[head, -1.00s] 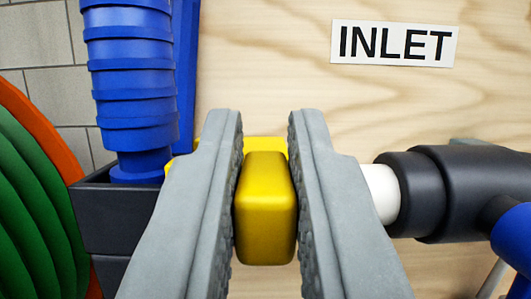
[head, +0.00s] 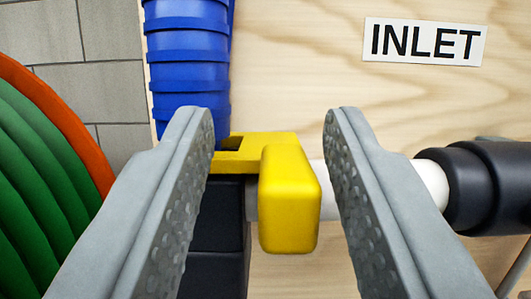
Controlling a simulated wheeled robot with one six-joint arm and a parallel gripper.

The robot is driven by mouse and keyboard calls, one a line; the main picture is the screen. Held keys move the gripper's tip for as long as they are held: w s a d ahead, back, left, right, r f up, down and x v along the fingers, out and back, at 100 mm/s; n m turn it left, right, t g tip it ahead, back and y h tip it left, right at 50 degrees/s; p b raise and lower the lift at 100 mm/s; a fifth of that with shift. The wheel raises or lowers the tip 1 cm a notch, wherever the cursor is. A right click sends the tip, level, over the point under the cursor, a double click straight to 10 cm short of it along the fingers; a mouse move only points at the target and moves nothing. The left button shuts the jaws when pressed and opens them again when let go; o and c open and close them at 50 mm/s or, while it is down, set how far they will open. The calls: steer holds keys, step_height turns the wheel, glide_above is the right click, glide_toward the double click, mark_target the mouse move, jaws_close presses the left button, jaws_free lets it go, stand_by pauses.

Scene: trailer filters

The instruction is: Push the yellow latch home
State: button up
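The yellow latch (head: 289,205) is in the middle of the head view, a rounded block joined to a flat yellow plate (head: 262,146) behind it. It sits in front of a white pipe (head: 334,190) and beside a black block (head: 217,225). My gripper (head: 272,115) is open, with one grey finger on each side of the latch. There is a gap between the latch and each finger, wider on the left. The right finger hides part of the white pipe, and the left finger covers part of the blue ribbed column.
The blue ribbed column (head: 187,60) rises behind the left finger. Green hose coils with an orange rim (head: 60,120) stand at the left. A black pipe fitting (head: 490,187) is at the right. A plywood wall with an INLET label (head: 425,42) stands behind.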

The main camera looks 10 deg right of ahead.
steer(key=v, duration=1.7)
steer(key=shift+a+f, duration=0.15)
steer(key=a+r+g, duration=0.1)
steer(key=a+r, duration=0.3)
steer(key=a, duration=0.5)
steer(key=a+r+g, duration=0.1)
steer(key=a+r, duration=0.3)
steer(key=a, duration=0.5)
steer(key=s+a+n+g+y, duration=0.2)
steer(key=s+a+y, duration=0.3)
steer(key=s+a, duration=0.7)
steer(key=a, duration=0.3)
steer(key=shift+f+n, duration=0.2)
steer(key=shift+n, duration=0.1)
